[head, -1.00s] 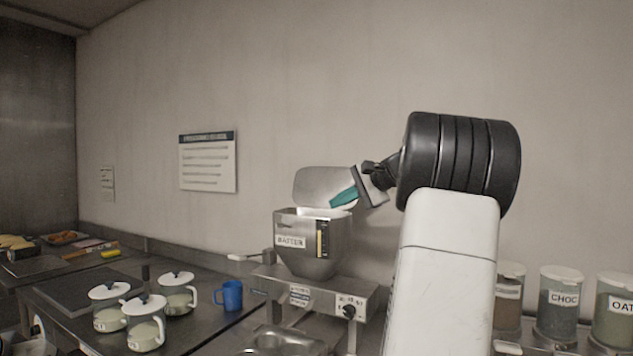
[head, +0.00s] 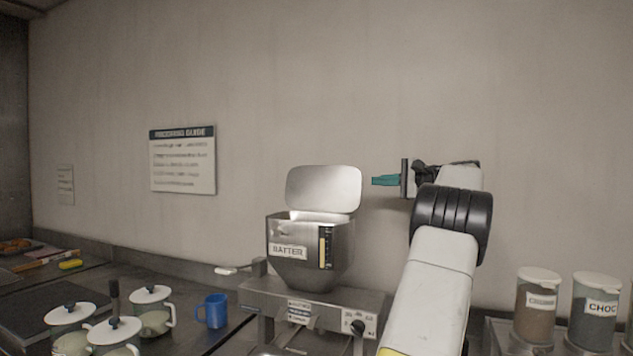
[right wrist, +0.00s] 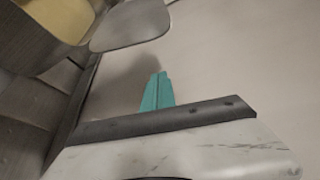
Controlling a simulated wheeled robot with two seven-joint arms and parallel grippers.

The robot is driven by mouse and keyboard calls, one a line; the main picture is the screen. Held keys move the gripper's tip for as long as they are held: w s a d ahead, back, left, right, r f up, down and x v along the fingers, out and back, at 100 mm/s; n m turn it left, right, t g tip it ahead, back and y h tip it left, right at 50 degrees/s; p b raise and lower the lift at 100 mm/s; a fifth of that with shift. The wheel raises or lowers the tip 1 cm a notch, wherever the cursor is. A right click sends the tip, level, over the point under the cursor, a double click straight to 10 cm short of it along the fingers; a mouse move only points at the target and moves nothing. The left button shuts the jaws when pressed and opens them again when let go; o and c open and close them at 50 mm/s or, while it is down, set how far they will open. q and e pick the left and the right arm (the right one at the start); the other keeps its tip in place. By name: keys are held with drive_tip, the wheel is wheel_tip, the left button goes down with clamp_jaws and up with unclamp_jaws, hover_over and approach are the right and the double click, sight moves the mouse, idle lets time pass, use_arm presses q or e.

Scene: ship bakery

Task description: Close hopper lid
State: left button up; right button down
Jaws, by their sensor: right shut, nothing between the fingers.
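The metal hopper (head: 300,262), labelled BATTER, stands on a metal machine base. Its lid (head: 324,190) is raised, standing up from the back rim of the open hopper. My right gripper (head: 375,181) has teal fingers, shut and empty, pointing left at the lid's right edge with a small gap between them. In the right wrist view the fingers (right wrist: 158,92) are together, the lid (right wrist: 130,25) is above them and the hopper (right wrist: 62,30) is at the upper left with pale batter inside. My left gripper is not in view.
A blue mug (head: 213,311) and several lidded pots (head: 152,312) stand on the counter at the left. Labelled jars (head: 537,308) stand at the lower right. The wall with a guide sign (head: 183,160) is behind. The air above the hopper is free.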

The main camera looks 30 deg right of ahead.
sight(351, 179)
drive_tip(key=x, duration=1)
drive_tip(key=shift+s+a+r, duration=0.25)
drive_tip(key=shift+s+a, duration=0.4)
drive_tip(key=shift+a, duration=0.2)
drive_tip(key=shift+s+a+r, duration=0.2)
drive_tip(key=shift+s+a, duration=0.45)
drive_tip(key=shift+a, duration=0.15)
drive_tip(key=shift+s, duration=0.1)
